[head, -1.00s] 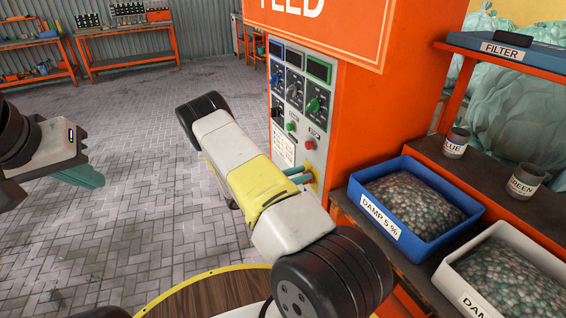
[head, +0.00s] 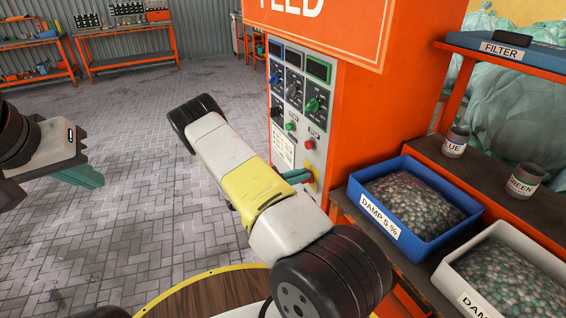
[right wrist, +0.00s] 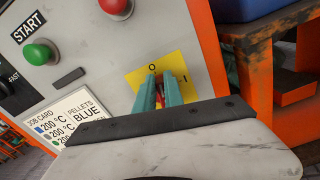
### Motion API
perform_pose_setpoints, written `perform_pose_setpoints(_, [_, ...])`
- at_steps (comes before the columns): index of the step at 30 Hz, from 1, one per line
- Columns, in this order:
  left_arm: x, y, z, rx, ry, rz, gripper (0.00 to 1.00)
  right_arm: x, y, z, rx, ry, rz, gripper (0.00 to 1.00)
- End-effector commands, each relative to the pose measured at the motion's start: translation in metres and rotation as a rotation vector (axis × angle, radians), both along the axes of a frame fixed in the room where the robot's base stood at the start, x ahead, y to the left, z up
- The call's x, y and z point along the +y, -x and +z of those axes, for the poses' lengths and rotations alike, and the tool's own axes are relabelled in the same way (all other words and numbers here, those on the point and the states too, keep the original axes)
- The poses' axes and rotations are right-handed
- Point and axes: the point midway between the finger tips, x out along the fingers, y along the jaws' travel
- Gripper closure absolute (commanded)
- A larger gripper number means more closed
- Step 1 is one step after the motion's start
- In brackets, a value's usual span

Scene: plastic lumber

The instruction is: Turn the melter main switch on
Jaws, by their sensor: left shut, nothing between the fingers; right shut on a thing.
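The melter main switch has a yellow plate (right wrist: 136,76) marked O and I on the grey control panel; it also shows low on the panel in the head view (head: 311,187). My right gripper (right wrist: 161,90) has its teal fingers shut on the red switch handle (right wrist: 160,99). Only a sliver of red shows between the fingers, which lie close to the O mark, with the I mark to the right. I cannot tell the handle's exact angle. My left gripper (head: 92,178) is shut and empty in the air at the far left.
A green START button (right wrist: 40,53) and a red button (right wrist: 114,6) sit above the switch. A job card (right wrist: 75,117) is left of it. A blue bin (head: 352,200) of pellets stands on the bench right of the orange cabinet. Floor is clear on the left.

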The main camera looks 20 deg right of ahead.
Motion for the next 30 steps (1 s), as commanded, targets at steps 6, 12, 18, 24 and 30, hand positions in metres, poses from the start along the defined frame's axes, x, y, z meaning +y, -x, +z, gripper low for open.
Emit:
perform_pose_setpoints(6, [0.000, 0.000, 0.000, 0.000, 0.000, 0.000, 1.00, 0.001, 0.005, -0.002, -0.200, -0.015, 0.003, 1.00])
perform_pose_setpoints(12, [0.000, 0.000, 0.000, 0.000, 0.000, 0.000, 1.00, 0.000, 0.009, -0.004, -0.391, -0.030, 0.003, 1.00])
perform_pose_setpoints(18, [0.000, 0.000, 0.000, 0.000, 0.000, 0.000, 1.00, 0.000, 0.013, -0.007, -0.579, -0.045, 0.003, 1.00])
perform_pose_setpoints(24, [0.000, 0.000, 0.000, 0.000, 0.000, 0.000, 1.00, 0.000, 0.016, -0.011, -0.769, -0.061, 0.003, 1.00])
perform_pose_setpoints(30, [0.000, 0.000, 0.000, 0.000, 0.000, 0.000, 1.00, 0.000, 0.018, -0.016, -0.955, -0.076, 0.003, 1.00])
